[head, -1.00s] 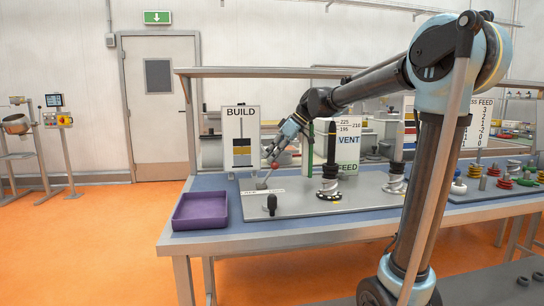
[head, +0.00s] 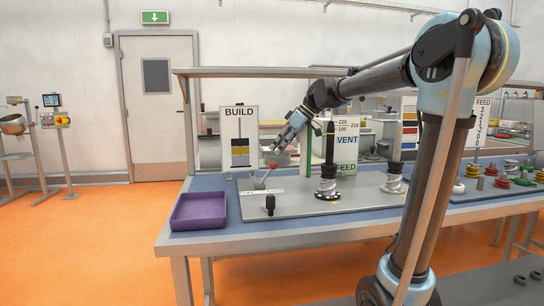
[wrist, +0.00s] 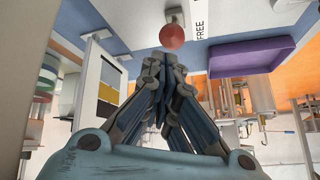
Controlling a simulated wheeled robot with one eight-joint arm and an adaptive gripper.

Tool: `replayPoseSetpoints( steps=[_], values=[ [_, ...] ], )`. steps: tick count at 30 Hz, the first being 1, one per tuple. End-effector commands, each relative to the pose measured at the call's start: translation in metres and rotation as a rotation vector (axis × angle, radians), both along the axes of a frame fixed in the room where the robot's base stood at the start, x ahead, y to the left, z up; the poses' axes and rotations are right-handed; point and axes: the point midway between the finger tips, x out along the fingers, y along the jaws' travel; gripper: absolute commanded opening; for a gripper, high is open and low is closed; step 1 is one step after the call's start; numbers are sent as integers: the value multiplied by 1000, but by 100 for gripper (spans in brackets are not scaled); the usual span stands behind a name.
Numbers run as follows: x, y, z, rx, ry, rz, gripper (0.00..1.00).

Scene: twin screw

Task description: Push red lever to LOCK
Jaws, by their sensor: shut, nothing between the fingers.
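The red lever shows in the head view as a red ball knob (head: 272,164) on a thin grey rod, leaning up and to the right from its base on the grey panel. In the wrist view the red knob (wrist: 172,36) is just beyond my fingertips. The word FREE (wrist: 200,30) is printed on a white label beside it; I cannot read LOCK in any view. My gripper (head: 276,149) is shut and empty, angled down just above the knob, with its fingers together in the wrist view (wrist: 165,62). I cannot tell whether it touches the knob.
A purple tray (head: 199,211) sits at the bench's left front. A black knob (head: 270,203) stands in front of the lever. A BUILD sign (head: 239,135) is behind. A dark post with a coiled base (head: 328,178) stands to the right. The panel's front is mostly clear.

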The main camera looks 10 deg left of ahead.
Motion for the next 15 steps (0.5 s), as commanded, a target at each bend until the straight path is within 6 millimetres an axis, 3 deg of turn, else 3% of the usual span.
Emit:
replayPoseSetpoints(
  steps=[6,15],
  values=[
    [3,-25,35,4,0,-3,0],
    [5,-43,61,6,-1,0,0]
  ],
)
